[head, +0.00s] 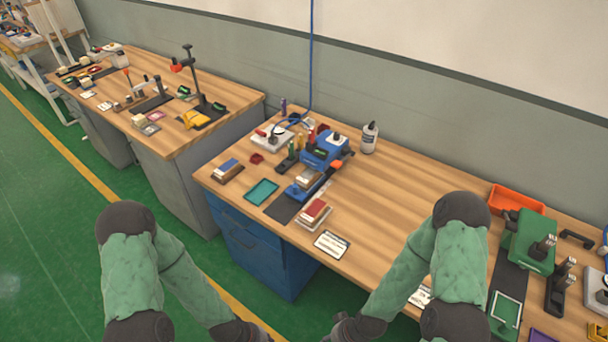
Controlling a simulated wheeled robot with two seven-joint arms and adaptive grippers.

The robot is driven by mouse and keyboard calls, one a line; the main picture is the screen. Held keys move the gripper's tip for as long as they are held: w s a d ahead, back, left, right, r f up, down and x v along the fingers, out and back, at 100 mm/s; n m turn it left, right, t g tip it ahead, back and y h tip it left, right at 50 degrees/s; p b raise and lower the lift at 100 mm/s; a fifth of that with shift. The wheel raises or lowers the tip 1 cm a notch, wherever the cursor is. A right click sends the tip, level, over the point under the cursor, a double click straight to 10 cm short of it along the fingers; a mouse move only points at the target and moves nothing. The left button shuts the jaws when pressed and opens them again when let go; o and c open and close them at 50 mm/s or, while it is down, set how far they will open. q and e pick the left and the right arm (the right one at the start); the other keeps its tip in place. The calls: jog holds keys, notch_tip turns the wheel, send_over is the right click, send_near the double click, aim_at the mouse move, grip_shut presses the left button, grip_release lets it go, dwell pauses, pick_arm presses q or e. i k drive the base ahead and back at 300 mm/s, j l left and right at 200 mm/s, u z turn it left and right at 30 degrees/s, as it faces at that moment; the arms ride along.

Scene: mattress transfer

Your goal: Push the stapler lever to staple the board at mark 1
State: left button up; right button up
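A blue bench machine (325,150), which looks like the stapler, stands toward the back of the near wooden workbench. Dark and orange parts stick out at its right side, but I cannot tell which part is the lever. My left gripper (243,334) and my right gripper (350,330) are at the bottom edge, in front of the bench and well away from the machine. Both are cut off by the frame, and their fingers do not show clearly.
The near workbench (400,190) also holds a teal tray (261,192), red pads (315,212), a white card (332,244) and a white bottle (369,137). A green machine (530,242) and an orange bin (517,199) stand at right. The bench middle is clear.

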aim_at(336, 165)
jog(key=i+j+u, duration=0.2)
jog(key=i, duration=0.25)
jog(key=i+j+u, duration=0.25)
jog(key=i, duration=0.2)
